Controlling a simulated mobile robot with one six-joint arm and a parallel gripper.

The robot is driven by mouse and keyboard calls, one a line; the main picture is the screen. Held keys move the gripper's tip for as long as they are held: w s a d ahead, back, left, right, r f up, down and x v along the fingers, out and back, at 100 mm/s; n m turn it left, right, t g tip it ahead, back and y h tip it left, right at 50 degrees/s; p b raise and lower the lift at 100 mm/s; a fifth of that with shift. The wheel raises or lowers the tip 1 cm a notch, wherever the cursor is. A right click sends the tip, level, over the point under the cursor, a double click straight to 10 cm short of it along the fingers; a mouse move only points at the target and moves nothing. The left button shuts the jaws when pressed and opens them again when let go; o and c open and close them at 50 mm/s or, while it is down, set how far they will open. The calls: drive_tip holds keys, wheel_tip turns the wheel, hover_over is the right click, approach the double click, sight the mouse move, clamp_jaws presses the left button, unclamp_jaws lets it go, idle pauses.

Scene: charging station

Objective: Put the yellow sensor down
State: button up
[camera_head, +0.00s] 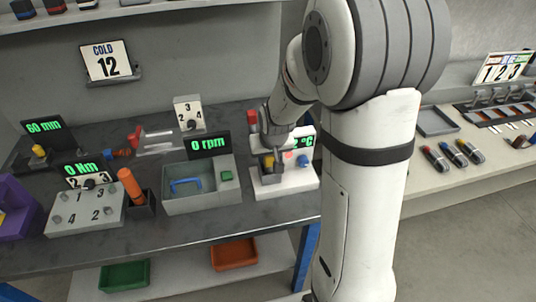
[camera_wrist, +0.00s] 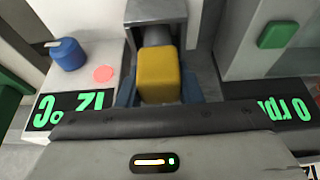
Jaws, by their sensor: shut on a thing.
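The yellow sensor (camera_wrist: 158,75) is a small block between the fingers of my gripper (camera_wrist: 158,92), which is shut on it. In the wrist view its grey cylindrical end lies at the opening of a grey holder (camera_wrist: 155,11). I cannot tell how far it is inside or whether it rests there. In the head view the sensor (camera_head: 268,162) shows small at the grey holder on the white station (camera_head: 287,182), with my gripper (camera_head: 268,150) just above it. My arm hides part of the station's °C display.
The station has a blue knob (camera_wrist: 68,54) and a pink disc (camera_wrist: 103,74). To its left is a grey basin (camera_head: 190,200) with a green button and a 0 rpm display (camera_head: 208,145). An orange-handled tool (camera_head: 130,184) stands farther left. A red part (camera_head: 252,121) stands close behind my gripper.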

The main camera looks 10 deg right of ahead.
drive_tip(key=shift+f, duration=0.25)
drive_tip(key=o, duration=0.7)
drive_tip(key=shift+r, duration=0.15)
drive_tip(key=shift+r, duration=0.45)
drive_tip(key=v, duration=1.1)
drive_tip(key=s+r+g, duration=0.1)
drive_tip(key=s, duration=1.7)
drive_tip(key=shift+r+g, duration=0.25)
drive_tip(key=shift+g, duration=0.15)
drive_tip(key=shift+d, duration=0.1)
